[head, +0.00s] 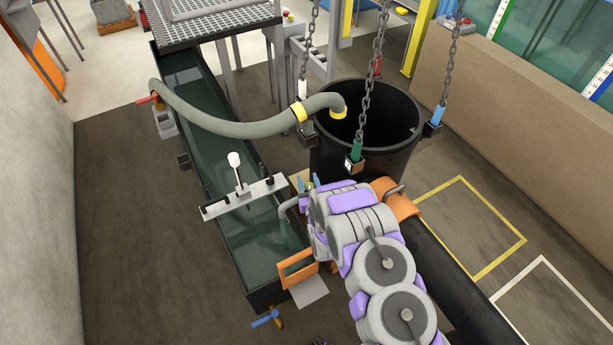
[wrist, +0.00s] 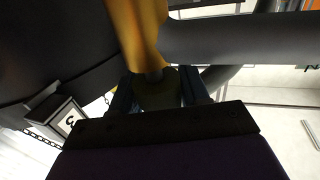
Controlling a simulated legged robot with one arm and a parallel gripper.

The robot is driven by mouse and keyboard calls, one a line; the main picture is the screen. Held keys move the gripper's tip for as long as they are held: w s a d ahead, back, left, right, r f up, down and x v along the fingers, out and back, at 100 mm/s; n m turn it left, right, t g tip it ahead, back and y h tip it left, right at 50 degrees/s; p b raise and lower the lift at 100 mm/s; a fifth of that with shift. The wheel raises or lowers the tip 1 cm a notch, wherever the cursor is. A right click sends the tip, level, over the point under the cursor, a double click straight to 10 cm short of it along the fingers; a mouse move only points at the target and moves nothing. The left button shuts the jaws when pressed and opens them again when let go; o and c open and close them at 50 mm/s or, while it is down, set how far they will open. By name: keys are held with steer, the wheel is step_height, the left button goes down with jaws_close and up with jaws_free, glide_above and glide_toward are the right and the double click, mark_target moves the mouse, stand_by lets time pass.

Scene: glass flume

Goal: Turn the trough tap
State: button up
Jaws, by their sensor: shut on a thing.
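The trough (head: 190,90) is a long dark channel of greenish water. A bent grey spout (head: 288,207) hangs over its right edge, beside my arm. My gripper (head: 309,183) is beside the black tank, just above the spout, with a small yellow piece (head: 299,177) next to it. In the wrist view my gripper (wrist: 158,94) has its two dark fingers shut around a dark olive piece (wrist: 157,88), which looks like the tap's handle. A yellow-orange part (wrist: 142,35) rises behind it. The tap's body is mostly hidden by my arm in the head view.
The black tank (head: 335,155) stands close by, with chains (head: 370,85) hanging around it. A grey hose (head: 230,127) runs from tank to trough. A white bar (head: 240,197) crosses the trough. A blue-handled valve (head: 267,319) is at its near end. The left floor is clear.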

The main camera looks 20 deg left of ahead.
steer(key=m+t+h, duration=0.2)
steer(key=m+h, duration=0.1)
steer(key=h, duration=0.2)
steer(key=shift+m, duration=0.4)
steer(key=m+h, duration=0.1)
steer(key=h, duration=0.1)
steer(key=m+h+b, duration=0.1)
steer(key=h, duration=0.1)
steer(key=d+m+t+h+b, duration=0.1)
steer(key=h, duration=0.1)
steer(key=shift+w+f+m, duration=0.1)
steer(key=shift+f+m, duration=0.05)
steer(key=shift+m, duration=0.25)
steer(key=shift+d+m+h+b, duration=0.15)
steer(key=shift+m+h+b, duration=0.55)
steer(key=shift+h, duration=0.6)
steer(key=shift+r, duration=0.2)
steer(key=o, duration=0.9)
steer(key=shift+o, duration=0.2)
steer(key=p+v, duration=0.2)
steer(key=v, duration=1.5)
steer(key=shift+a, duration=0.35)
steer(key=shift+r, duration=0.2)
